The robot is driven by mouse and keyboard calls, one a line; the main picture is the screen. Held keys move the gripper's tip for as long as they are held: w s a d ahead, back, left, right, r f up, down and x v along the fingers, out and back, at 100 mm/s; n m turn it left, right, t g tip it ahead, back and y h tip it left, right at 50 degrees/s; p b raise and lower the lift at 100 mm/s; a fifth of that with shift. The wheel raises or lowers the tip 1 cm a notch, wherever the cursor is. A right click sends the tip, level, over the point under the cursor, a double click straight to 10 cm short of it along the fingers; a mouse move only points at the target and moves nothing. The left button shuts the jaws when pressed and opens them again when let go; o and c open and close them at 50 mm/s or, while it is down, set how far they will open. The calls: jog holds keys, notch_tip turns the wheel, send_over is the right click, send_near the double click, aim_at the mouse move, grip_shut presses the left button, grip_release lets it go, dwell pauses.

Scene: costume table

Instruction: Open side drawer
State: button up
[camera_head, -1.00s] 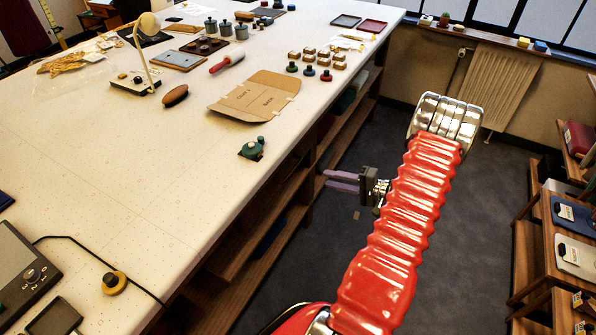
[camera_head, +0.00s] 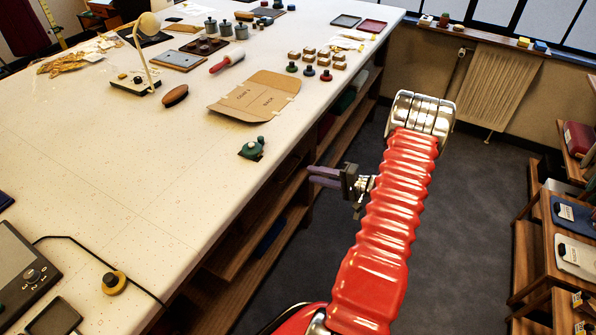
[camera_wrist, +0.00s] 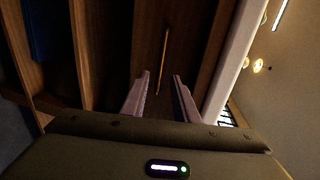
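The side drawer (camera_wrist: 150,40) shows in the wrist view as a dark wooden front under the white table edge. A thin brass handle (camera_wrist: 164,62) runs along it. My gripper (camera_wrist: 162,76) is open, with its two pale purple fingers either side of the handle's line. The handle lies ahead of the fingertips, and I see no contact. In the head view my gripper (camera_head: 311,176) is beside the table's right side, just below the top, fingers pointing left. The drawer front is hidden there by the tabletop.
The white table (camera_head: 130,185) has its long edge left of my arm. Open wooden shelves (camera_head: 255,235) lie beneath it. A green object (camera_head: 252,149) sits near the edge. The dark floor (camera_head: 465,230) right of my arm is clear up to a wooden rack (camera_head: 535,255).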

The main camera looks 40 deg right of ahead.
jog(key=x, duration=0.7)
jog(key=shift+w, duration=0.4)
jog(key=shift+c, duration=0.2)
grip_shut()
jog(key=shift+f, duration=0.1)
jog(key=shift+s, duration=0.1)
